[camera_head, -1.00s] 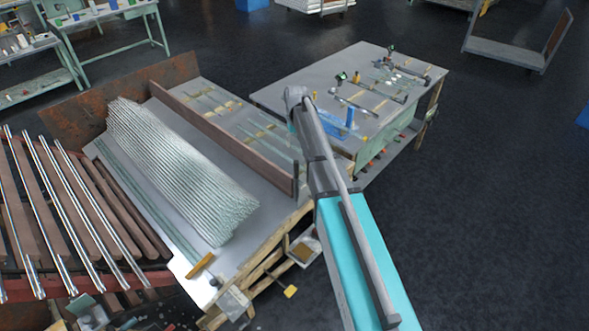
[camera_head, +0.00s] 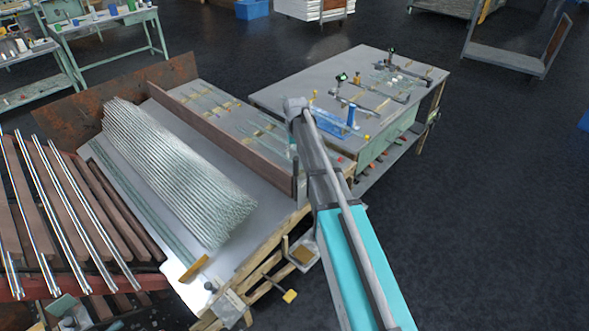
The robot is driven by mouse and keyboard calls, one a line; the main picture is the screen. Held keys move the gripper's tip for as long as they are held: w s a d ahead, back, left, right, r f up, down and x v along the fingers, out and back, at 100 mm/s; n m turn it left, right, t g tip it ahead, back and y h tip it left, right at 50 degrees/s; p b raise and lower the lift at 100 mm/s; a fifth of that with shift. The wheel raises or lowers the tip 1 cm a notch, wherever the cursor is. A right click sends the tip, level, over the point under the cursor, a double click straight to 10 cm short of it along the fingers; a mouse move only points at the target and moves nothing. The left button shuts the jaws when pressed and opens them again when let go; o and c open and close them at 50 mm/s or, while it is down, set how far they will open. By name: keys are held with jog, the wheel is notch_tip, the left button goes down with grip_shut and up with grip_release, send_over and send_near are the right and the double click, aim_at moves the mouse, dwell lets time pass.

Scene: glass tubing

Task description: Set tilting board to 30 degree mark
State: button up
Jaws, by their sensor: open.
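A grey board (camera_head: 232,228) lies on a wooden frame at centre left and carries a large bundle of glass tubes (camera_head: 175,175). It looks like the tilting board, but I cannot read its angle or any degree mark. A lever with a yellow knob (camera_head: 290,296) sticks out at the frame's near right side. My arm reaches up from the bottom right, its far joint over the gap between the board's table and the right-hand table. My gripper cannot be made out beyond that joint.
A brown upright divider (camera_head: 225,140) runs along the board's right side. A right-hand table (camera_head: 300,82) holds clamps and a blue cylinder (camera_head: 350,116). A rack of shiny rods (camera_head: 65,200) stands at left. Dark floor (camera_head: 490,220) is clear at right.

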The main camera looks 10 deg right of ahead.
aim_at(296, 164)
jog(key=shift+f+b, duration=2.4)
jog(key=shift+f, duration=0.35)
